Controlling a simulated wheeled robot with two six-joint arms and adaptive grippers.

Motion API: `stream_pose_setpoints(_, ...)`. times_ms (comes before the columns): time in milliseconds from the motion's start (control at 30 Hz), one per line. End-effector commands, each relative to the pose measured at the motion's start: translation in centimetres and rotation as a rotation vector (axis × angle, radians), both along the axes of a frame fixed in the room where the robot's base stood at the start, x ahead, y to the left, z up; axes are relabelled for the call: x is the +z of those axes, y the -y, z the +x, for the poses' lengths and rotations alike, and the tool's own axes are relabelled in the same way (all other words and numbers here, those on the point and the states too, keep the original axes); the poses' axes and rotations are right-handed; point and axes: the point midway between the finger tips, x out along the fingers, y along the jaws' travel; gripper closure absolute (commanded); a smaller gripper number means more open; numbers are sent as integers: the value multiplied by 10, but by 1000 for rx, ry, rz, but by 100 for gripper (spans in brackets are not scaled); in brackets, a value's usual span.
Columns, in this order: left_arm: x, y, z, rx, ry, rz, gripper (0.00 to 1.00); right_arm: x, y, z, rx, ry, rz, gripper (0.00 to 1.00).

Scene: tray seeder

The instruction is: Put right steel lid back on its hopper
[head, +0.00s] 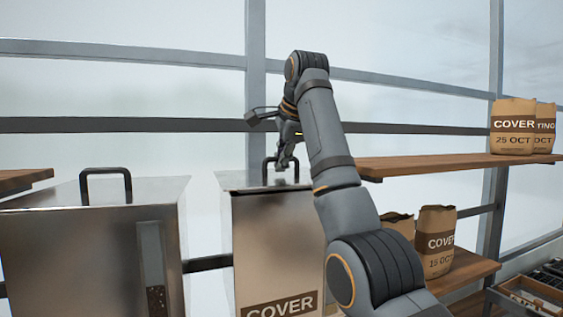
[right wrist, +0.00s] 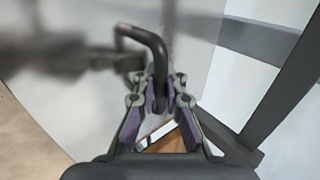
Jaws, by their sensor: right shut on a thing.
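The right steel lid (head: 238,181) is a flat metal plate with a black loop handle (head: 267,170). It is at the top of the right hopper (head: 275,240), a steel box labelled COVER, and its left corner juts past the hopper's left side. I cannot tell whether it rests fully on the rim. My right gripper (head: 287,162) is shut on the handle from above. In the right wrist view the fingers (right wrist: 160,105) close around the black handle (right wrist: 150,42), with the pale lid (right wrist: 90,110) behind. My left gripper is not in view.
A left steel hopper (head: 90,255) with its own handled lid (head: 150,190) stands beside it, with a gap between. Wooden shelves (head: 430,165) with paper COVER bags (head: 512,125) are at the right. Window bars (head: 150,125) run behind.

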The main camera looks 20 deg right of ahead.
Motion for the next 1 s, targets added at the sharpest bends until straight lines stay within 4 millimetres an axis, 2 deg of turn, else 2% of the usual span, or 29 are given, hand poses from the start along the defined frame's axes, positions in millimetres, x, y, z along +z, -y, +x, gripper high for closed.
stream_pose_setpoints(367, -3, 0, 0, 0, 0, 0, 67, -4, 0, 0, 0, 2, 0, 100)
stream_pose_setpoints(400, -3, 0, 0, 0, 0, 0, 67, -4, 0, 0, 0, 2, 0, 91)
stream_pose_setpoints(600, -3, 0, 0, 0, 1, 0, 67, -4, 0, 0, 0, 2, 0, 64)
stream_pose_setpoints(1000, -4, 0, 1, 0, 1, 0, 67, -5, 0, 0, 0, 0, -1, 63)
